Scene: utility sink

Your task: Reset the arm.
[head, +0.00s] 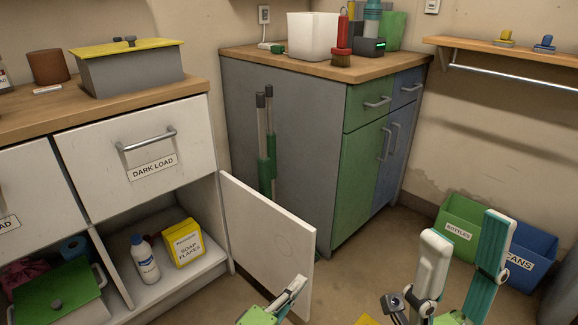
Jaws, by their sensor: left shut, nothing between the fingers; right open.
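My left gripper (292,292) shows at the bottom middle of the head view, in front of the lower edge of the open white cabinet door (270,225). Its fingers are together with nothing between them. My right gripper (464,238) is at the bottom right, close to the camera. Its two long fingers, one pale and one teal, stand upright and wide apart, with nothing between them. It appears in front of the green bottles bin (460,228) and the blue cans bin (530,250). Most of both arms is outside the picture.
The white door stands out from the open compartment, which holds a white bottle (145,262) and a yellow soap flakes box (184,243). A green-lidded container (58,292) sits lower left. A grey cabinet (285,150) with green and blue fronts stands behind. Some floor shows between.

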